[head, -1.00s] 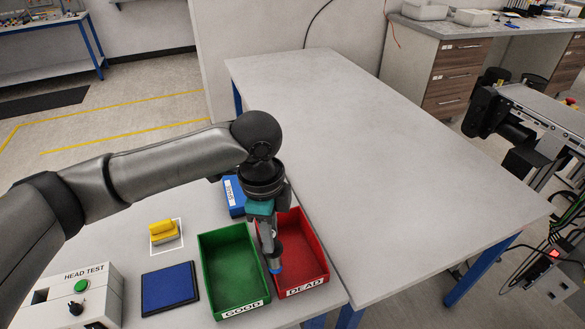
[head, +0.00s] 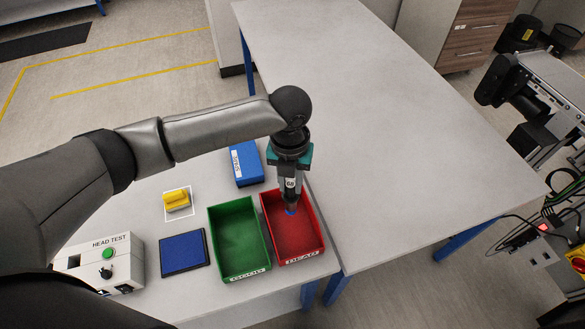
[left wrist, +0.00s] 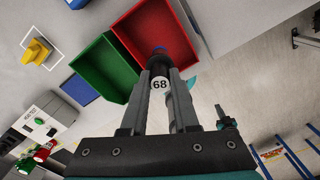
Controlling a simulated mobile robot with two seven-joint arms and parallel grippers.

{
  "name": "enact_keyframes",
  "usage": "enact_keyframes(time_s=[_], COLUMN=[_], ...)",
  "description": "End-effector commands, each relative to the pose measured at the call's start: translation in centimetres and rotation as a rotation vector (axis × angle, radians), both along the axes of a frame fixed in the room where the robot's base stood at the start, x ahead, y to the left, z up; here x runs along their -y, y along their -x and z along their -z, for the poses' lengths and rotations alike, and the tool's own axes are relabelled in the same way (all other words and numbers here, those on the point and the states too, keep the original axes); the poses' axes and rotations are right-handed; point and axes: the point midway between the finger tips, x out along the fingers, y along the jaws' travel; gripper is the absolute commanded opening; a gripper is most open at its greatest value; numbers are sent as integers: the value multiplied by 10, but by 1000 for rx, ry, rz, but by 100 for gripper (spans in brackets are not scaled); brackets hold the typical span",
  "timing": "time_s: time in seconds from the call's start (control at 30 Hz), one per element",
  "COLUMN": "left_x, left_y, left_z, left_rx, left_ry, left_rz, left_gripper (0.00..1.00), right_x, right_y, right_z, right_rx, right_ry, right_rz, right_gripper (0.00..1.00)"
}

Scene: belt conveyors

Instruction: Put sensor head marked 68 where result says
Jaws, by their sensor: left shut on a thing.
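My left gripper (head: 290,190) is shut on the sensor head (left wrist: 158,68), a dark upright piece with a blue tip and a round white label reading 68. It points down at the red bin (head: 317,227), labelled DEAD, with the blue tip over the bin's rear part. I cannot tell whether the tip touches the bin floor. The green bin (head: 215,245), labelled GOOD, stands just left of the red one. Both look empty. The HEAD TEST box (head: 125,262) has a green button and a black knob. My right gripper is not in view.
A blue pad (head: 184,252), a yellow block (head: 177,199) on a white-outlined square and a blue labelled box (head: 246,163) lie near the bins. A red and a green fixture (left wrist: 42,153) show by the tester. The grey table (head: 370,130) behind is clear.

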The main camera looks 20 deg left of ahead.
Motion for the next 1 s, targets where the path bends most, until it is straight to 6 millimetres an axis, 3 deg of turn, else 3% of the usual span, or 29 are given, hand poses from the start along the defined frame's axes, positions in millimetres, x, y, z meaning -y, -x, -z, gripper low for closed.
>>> enact_keyframes(time_s=[0.27,0.57,0.8,1.0], left_x=[1,1,0,0], left_y=[0,1,0,0], left_z=[15,50,82,95], left_rx=[-2,-2,1,1], left_ry=[-1,-2,-1,-1], left_rz=[27,26,26,27], left_gripper=[0,0,0,0], right_x=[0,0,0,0], right_y=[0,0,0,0], right_z=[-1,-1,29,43], right_rx=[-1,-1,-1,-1], right_ry=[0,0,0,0], right_rz=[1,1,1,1], right_gripper=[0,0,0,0])
